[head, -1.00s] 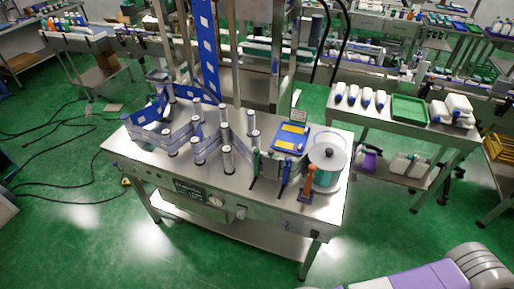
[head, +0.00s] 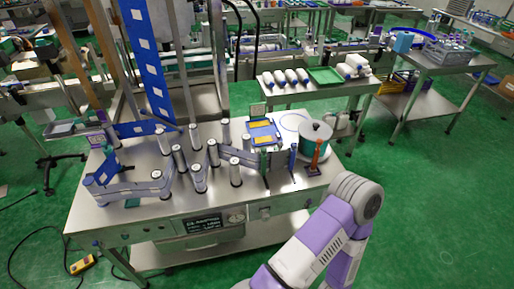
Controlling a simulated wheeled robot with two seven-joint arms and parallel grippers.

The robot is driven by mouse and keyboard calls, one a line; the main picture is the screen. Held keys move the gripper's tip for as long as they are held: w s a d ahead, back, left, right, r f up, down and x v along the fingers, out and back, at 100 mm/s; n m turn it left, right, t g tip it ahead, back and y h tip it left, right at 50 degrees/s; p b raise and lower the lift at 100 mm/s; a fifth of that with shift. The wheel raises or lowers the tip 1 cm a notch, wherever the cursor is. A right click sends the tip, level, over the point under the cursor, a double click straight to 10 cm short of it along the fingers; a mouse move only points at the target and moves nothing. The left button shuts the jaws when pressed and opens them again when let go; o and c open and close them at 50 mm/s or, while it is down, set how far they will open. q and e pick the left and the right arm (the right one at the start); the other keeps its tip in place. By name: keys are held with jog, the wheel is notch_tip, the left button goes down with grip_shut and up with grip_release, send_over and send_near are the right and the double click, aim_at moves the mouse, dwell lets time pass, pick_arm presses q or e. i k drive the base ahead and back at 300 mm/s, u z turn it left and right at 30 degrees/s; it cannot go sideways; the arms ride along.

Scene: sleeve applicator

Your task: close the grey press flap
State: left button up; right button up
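The sleeve applicator stands on a steel table (head: 135,215). A small grey upright panel (head: 257,110) is at the back edge of a blue plate with yellow strips (head: 263,132); it may be the press flap, but I cannot tell for sure. A grey block (head: 280,160) with blue and green upright posts stands in front of the plate. A purple and white arm of mine rises from the bottom right, its bend close to the table's right front corner. Neither gripper is in view.
A lidded grey pot (head: 315,138) and an orange-handled lever (head: 317,156) stand at the table's right end. Several metal rollers (head: 180,160) fill the left and middle. A side table behind holds white bottles and a green tray (head: 325,76). Green floor is free at right.

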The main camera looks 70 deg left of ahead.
aim_at(278, 157)
jog(key=u, duration=1.6)
